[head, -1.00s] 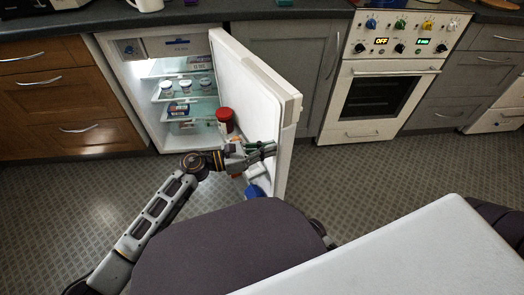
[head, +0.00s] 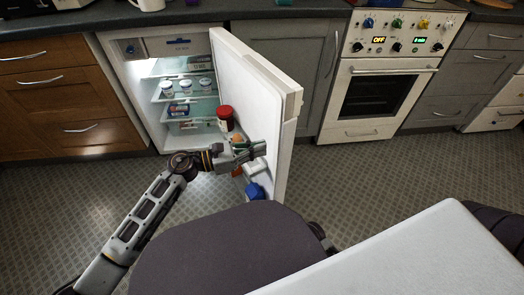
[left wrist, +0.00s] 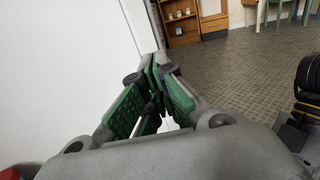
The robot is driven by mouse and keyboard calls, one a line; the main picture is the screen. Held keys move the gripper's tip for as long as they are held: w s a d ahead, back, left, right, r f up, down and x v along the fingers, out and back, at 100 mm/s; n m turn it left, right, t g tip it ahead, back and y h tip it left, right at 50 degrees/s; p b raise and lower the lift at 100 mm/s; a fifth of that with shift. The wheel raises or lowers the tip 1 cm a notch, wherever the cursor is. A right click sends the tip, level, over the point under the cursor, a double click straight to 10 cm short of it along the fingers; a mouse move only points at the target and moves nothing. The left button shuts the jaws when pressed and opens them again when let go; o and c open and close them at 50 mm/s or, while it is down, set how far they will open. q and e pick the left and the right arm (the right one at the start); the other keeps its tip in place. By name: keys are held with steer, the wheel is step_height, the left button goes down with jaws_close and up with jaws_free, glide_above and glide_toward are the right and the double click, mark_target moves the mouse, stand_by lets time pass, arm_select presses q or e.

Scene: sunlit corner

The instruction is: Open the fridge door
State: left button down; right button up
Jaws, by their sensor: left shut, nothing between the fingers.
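The fridge (head: 126,84) stands under the counter with its white door (head: 252,88) swung wide open toward me, its inner side facing left. Its lit inside shows shelves with jars and packs. The door's inner racks hold a red-lidded jar (head: 225,118) and a blue item (head: 254,191). My left gripper (head: 262,147) is at the inner side of the door, shut and empty. In the left wrist view its green-padded fingers (left wrist: 154,92) are together beside the white door surface (left wrist: 95,60). Whether they touch it I cannot tell. My right gripper is not in view.
A white oven (head: 375,95) and grey cabinets (head: 290,60) stand right of the fridge. Wooden drawers (head: 60,105) are on the left. A white surface (head: 420,250) fills the lower right. Tiled floor (head: 375,175) is clear in front of the oven.

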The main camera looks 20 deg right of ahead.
arm_select(q)
steer(key=s+a+p, duration=0.1)
steer(key=a+p, duration=0.1)
steer(key=a, duration=0.7)
steer(key=shift+s+a, duration=0.3)
steer(key=shift+a, duration=0.1)
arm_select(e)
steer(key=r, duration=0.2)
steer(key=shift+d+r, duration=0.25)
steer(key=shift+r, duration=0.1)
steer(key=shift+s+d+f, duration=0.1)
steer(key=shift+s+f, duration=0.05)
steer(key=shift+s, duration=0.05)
